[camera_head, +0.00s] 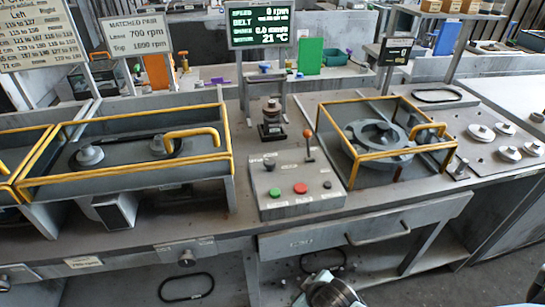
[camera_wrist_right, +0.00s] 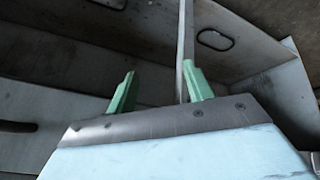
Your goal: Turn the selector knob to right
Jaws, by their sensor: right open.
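The grey control box (camera_head: 296,195) stands on the bench in the middle of the head view. It carries a dark knob (camera_head: 269,163) at its back left and a small black knob (camera_head: 327,184) at its right; I cannot tell which is the selector, or which way either points. Another round knob (camera_head: 187,258) sits on the bench's front panel. My right gripper (camera_wrist_right: 160,88) shows in the right wrist view, its two green fingers apart with nothing held between them. No gripper touches the control box. My left gripper is not in view.
A drawer (camera_head: 350,236) is below. Behind stands a display (camera_head: 260,24).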

